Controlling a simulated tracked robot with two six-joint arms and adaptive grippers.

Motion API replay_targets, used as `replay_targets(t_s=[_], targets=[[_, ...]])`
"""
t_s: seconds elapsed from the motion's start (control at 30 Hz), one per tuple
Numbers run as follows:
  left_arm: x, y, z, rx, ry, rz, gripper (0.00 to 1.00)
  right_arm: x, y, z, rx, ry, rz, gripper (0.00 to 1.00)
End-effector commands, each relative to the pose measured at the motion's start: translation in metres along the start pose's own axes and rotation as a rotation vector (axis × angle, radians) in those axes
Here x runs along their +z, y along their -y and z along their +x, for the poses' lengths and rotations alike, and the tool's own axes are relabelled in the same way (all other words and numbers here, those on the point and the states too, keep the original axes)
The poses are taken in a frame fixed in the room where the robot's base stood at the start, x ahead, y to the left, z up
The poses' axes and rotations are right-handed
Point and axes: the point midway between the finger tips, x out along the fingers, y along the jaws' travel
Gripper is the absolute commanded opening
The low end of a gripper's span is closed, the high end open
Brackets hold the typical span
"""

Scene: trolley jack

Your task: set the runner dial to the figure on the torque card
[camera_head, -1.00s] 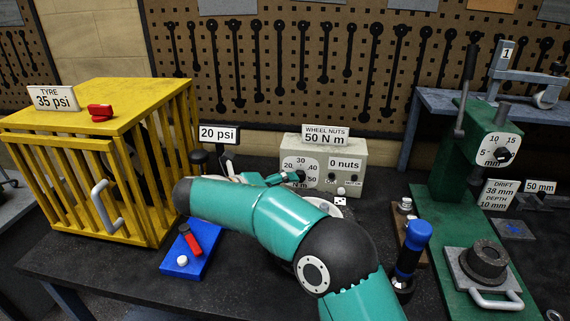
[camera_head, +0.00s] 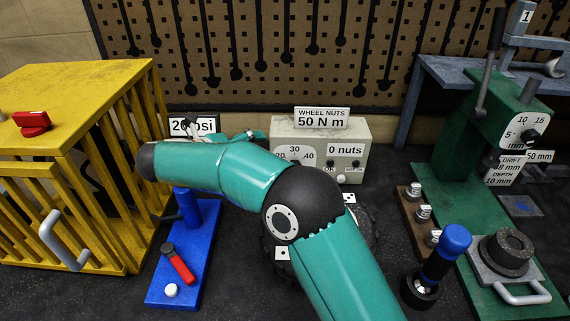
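The runner is a beige box (camera_head: 348,133) at the back middle of the bench. Its dial face (camera_head: 294,149) shows 20, 30 and 40. My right arm covers the dial's lower part, so I cannot read its setting. The torque card (camera_head: 322,118) stands on top of the box and reads WHEEL NUTS 50 N m. A window on the box reads 0 nuts. My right arm comes in from the bottom and bends left in front of the box. A bit of its wrist end (camera_head: 247,136) shows behind the forearm, left of the dial; its fingertips are hidden. My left gripper is out of view.
A yellow cage (camera_head: 76,83) with a red knob stands left. A blue stand (camera_head: 195,262) with a red lever is in front. A wheel lies partly hidden under my arm. A blue-handled tool (camera_head: 437,268) and a green press (camera_head: 447,130) stand right.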

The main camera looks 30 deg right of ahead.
Motion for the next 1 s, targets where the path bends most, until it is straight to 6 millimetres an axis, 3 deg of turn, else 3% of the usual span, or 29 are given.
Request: replay_targets(t_s=[0.03, 0.63, 1.0], targets=[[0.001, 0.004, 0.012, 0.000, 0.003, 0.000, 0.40, -0.005, -0.011, 0.005, 0.000, -0.001, -0.003, 0.69], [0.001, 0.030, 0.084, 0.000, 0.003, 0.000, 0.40, -0.032, -0.079, 0.030, 0.004, 0.008, -0.007, 0.69], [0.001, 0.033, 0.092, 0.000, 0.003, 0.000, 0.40, -0.036, -0.085, 0.047, 0.002, 0.004, -0.006, 0.69]])
